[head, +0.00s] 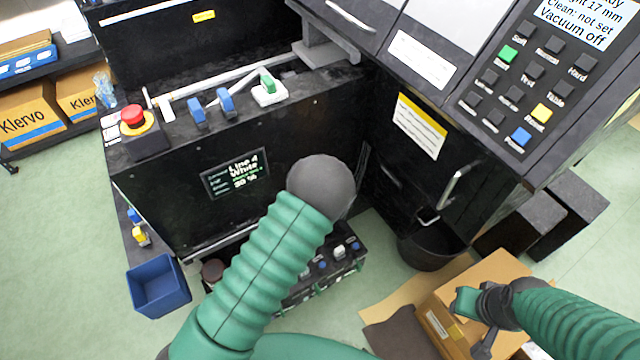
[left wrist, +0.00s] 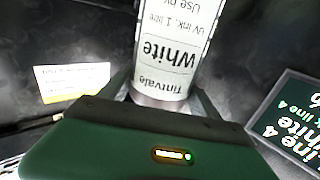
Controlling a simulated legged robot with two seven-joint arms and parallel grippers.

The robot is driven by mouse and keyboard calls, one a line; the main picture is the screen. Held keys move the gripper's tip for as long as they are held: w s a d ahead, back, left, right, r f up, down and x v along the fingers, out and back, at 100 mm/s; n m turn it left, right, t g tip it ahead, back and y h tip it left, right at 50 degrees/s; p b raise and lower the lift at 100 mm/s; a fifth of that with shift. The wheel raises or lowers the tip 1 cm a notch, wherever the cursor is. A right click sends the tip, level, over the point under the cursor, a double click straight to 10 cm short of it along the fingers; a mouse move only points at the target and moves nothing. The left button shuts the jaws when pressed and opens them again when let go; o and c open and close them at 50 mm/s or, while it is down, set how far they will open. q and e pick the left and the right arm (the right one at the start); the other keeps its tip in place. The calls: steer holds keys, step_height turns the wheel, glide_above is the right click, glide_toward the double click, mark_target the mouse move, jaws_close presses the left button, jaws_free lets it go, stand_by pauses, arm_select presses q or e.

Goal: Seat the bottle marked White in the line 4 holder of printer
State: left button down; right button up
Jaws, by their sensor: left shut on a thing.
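In the left wrist view a pale bottle labelled Tintvale White (left wrist: 168,50) stands between the fingers of my left gripper (left wrist: 160,95), which is shut on it. Its label reads upside down there. In the head view my left arm hides both this gripper and the bottle. The black printer (head: 150,190) has a small screen (head: 236,173) reading Line 4 White; the screen also shows at the right of the left wrist view (left wrist: 292,120). I cannot make out the line 4 holder. My right gripper (head: 474,322) is over a cardboard box at lower right; its jaw state is unclear.
A lower black unit with small caps (head: 335,255) sits partly behind my left arm. Green floor (head: 75,230) is clear at left.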

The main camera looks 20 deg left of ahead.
arm_select(q)
steer(key=w+f+b, duration=0.4)
steer(key=f+b, duration=0.7)
steer(key=f, duration=0.2)
steer(key=w+f+y+b, duration=0.1)
steer(key=w+f+b, duration=0.4)
steer(key=f+b, duration=0.7)
steer(key=shift+d+f+n, duration=0.35)
steer(key=shift+f+n, duration=0.05)
steer(key=shift+f, duration=0.1)
steer(key=shift+r, duration=0.15)
steer(key=shift+s+f, duration=0.1)
steer(key=shift+f, duration=0.1)
steer(key=shift+f+b, duration=0.8)
steer(key=shift+f, duration=0.15)
steer(key=shift+f+b, duration=0.65)
steer(key=shift+f, duration=0.15)
